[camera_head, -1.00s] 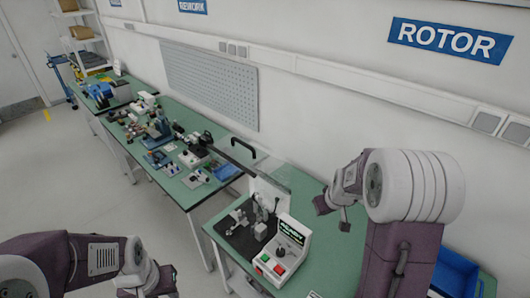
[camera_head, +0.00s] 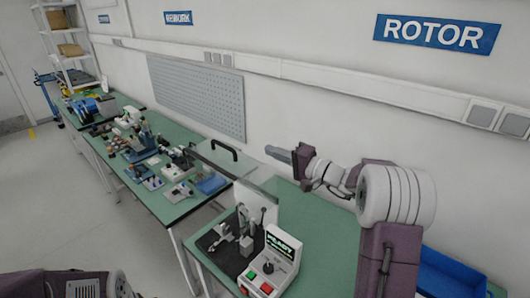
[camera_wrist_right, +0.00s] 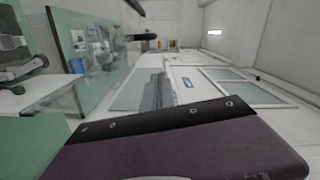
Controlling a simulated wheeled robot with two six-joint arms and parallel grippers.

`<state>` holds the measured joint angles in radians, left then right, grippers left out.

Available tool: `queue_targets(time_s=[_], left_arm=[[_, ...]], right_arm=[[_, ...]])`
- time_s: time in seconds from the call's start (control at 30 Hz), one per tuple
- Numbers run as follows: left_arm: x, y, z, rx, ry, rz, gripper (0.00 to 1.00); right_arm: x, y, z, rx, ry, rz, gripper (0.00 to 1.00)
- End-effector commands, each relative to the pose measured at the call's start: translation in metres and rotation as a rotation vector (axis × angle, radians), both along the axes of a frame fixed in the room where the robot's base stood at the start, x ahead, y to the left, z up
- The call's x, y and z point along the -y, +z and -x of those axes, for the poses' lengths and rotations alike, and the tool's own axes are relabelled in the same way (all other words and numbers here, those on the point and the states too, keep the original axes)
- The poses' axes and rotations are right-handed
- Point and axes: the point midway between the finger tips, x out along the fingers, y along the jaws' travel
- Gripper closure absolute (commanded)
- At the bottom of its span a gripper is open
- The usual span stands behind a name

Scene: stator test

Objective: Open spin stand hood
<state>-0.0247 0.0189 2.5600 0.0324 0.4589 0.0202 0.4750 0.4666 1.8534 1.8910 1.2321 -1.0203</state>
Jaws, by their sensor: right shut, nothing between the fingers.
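The spin stand has a dark bed with metal fixtures (camera_head: 237,240) and a white control box (camera_head: 271,262) with a lit display and green and red buttons. Its clear hood (camera_head: 262,181) stands raised above and behind the bed, with a black handle (camera_head: 222,149) at its upper edge. The hood also shows at the left of the right wrist view (camera_wrist_right: 118,75). My right gripper (camera_head: 270,151) is shut and empty, right of the handle and apart from it, pointing left. Its grey fingers show in the wrist view (camera_wrist_right: 157,92). My left gripper is out of frame; only arm parts show bottom left.
The stand's green table (camera_head: 320,225) is bare right of the control box. A blue bin (camera_head: 450,275) is at the right, partly behind my arm. Another green bench (camera_head: 172,208) with several tools stands at the left. The wall and pegboard (camera_head: 200,95) are behind.

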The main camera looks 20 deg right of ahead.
Motion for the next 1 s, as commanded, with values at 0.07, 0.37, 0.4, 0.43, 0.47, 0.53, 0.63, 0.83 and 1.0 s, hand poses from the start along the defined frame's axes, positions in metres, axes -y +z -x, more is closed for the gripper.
queue_targets(time_s=[0.07, 0.37, 0.4, 0.43, 0.47, 0.53, 0.63, 0.83, 1.0], left_arm=[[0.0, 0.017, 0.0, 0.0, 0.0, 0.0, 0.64], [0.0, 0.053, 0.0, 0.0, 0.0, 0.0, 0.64], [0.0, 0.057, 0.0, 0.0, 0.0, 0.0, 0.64], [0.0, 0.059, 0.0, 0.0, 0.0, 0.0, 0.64], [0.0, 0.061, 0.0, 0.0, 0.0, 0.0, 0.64], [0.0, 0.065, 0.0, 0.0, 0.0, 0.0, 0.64], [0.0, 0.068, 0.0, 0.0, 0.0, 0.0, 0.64], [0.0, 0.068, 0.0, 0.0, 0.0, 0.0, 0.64], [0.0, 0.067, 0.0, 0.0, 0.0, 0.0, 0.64]], right_arm=[[-0.011, 0.006, -0.014, -0.004, 0.004, -0.002, 1.0], [-0.051, 0.004, -0.063, -0.006, 0.004, -0.001, 1.0], [-0.057, 0.002, -0.058, -0.007, 0.003, -0.003, 1.0], [-0.062, 0.001, -0.056, -0.007, 0.003, -0.003, 1.0], [-0.066, -0.001, -0.054, -0.007, 0.003, -0.003, 1.0], [-0.073, -0.004, -0.051, -0.006, 0.002, -0.002, 1.0], [-0.079, -0.007, -0.048, -0.005, 0.001, -0.001, 1.0], [-0.082, -0.01, -0.047, -0.003, 0.0, 0.0, 1.0], [-0.082, -0.011, -0.047, -0.002, 0.0, 0.0, 1.0]])
